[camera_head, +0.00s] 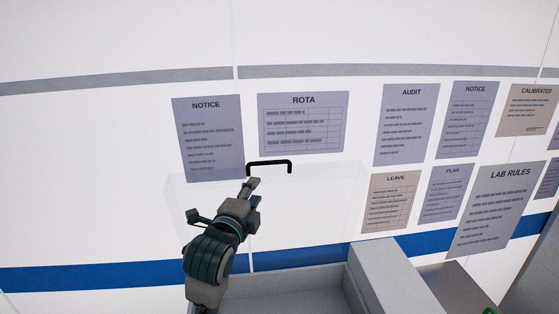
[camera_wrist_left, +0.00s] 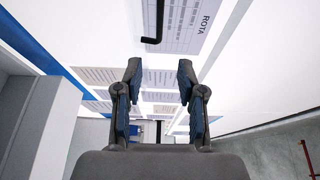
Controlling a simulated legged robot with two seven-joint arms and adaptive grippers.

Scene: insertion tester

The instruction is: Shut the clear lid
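The clear lid (camera_head: 320,200) stands raised in the head view, a faint see-through panel in front of the wall. Its black handle (camera_head: 270,163) is at the lid's top edge. The handle also shows in the left wrist view (camera_wrist_left: 158,25), beyond the fingertips. My left gripper (camera_head: 250,185) is just below and left of the handle in the head view. In the left wrist view its two fingers (camera_wrist_left: 158,75) are apart with nothing between them. The lid's lower part is partly hidden by my left arm. My right gripper is in neither view.
A grey machine body (camera_head: 285,290) lies below the lid, with a raised grey block (camera_head: 385,275) to its right. The white wall behind carries several notices, among them a rota sheet (camera_head: 303,135) and lab rules (camera_head: 495,215).

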